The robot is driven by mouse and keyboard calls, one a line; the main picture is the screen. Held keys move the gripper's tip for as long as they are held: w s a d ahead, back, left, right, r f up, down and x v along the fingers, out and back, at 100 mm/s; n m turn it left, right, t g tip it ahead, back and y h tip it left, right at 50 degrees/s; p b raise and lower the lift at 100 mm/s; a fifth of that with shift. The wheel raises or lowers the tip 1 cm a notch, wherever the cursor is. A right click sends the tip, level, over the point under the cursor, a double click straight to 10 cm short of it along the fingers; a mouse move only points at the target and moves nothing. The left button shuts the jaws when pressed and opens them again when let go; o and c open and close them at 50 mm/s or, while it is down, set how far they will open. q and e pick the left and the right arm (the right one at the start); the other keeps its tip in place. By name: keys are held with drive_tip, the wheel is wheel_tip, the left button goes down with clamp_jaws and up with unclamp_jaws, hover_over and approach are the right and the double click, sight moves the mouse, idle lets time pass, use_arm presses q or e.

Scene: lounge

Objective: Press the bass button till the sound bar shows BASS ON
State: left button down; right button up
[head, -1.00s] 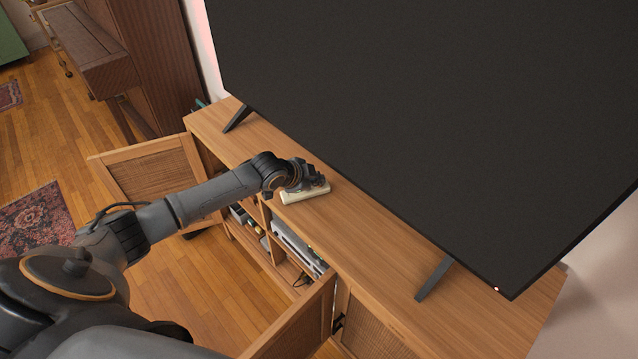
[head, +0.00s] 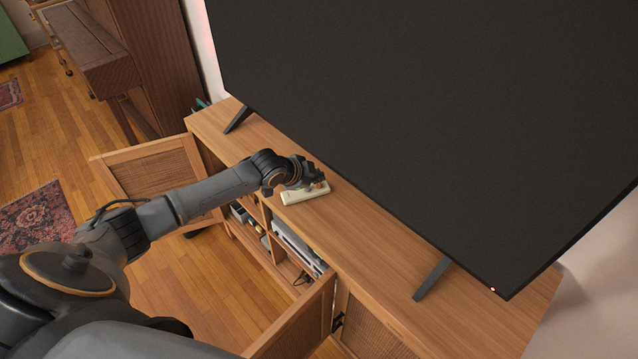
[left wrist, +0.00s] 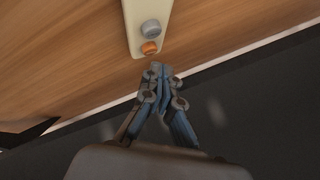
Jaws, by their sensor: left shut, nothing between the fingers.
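A cream control unit (head: 297,197) lies on the wooden TV cabinet, in front of the big screen. In the left wrist view the cream unit (left wrist: 141,12) carries a round grey button (left wrist: 150,28) and a smaller orange button (left wrist: 149,47) near its end. My left gripper (head: 319,182) is over that end of the unit in the head view. In the left wrist view my left gripper (left wrist: 157,69) is shut and empty, its tips just below the orange button in the picture. I cannot tell whether they touch the unit. No BASS ON text is readable. My right gripper is out of view.
The large dark TV (head: 430,110) stands close behind the unit on black feet. The cabinet top (head: 375,245) is clear to the right. Below, cabinet doors (head: 150,172) stand open, with devices on the shelves (head: 290,240).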

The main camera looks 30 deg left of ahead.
use_arm(q)
wheel_tip(320, 180, up, 5)
drive_tip(key=p, duration=0.4)
drive_tip(key=shift+p, duration=0.35)
idle(1.3)
idle(0.5)
